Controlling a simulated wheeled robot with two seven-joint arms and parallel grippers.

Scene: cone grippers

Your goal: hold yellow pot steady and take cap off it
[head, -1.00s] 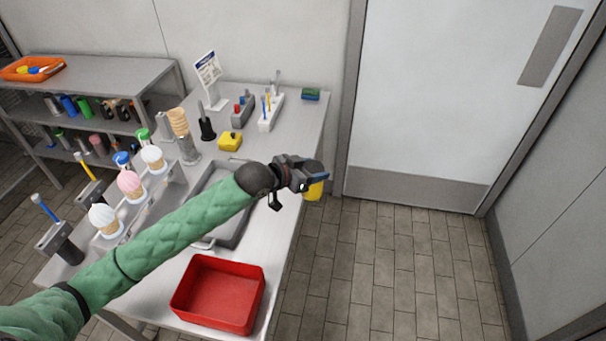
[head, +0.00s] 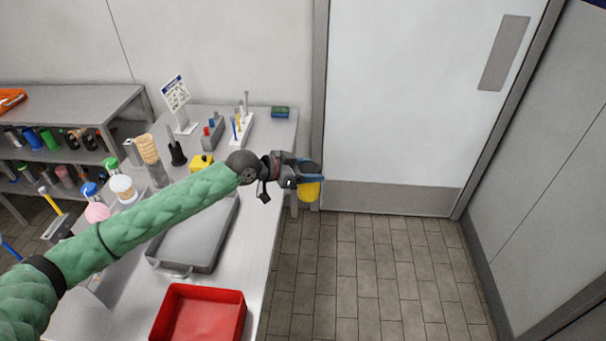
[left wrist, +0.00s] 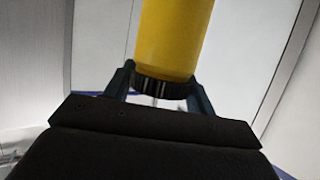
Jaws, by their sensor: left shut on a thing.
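The yellow pot (head: 309,192) is in my left gripper (head: 307,178), off the table's right edge and above the floor. In the head view its yellow part hangs below the fingers. In the left wrist view the yellow pot (left wrist: 172,40) runs up out of the picture. Its dark ribbed cap (left wrist: 166,88) is at the near end, between the two fingers of my left gripper (left wrist: 162,86). The gripper is shut on the pot near this capped end. Whether the fingers press on the cap or the yellow wall is unclear. My right gripper is not in view.
The metal table (head: 255,235) carries a grey tray (head: 195,240), a red bin (head: 200,315), a yellow block (head: 201,162), a sign (head: 176,95), and ice cream cones at left. A green sponge (head: 280,112) lies at its far corner. Floor right of the table is clear up to the door (head: 420,100).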

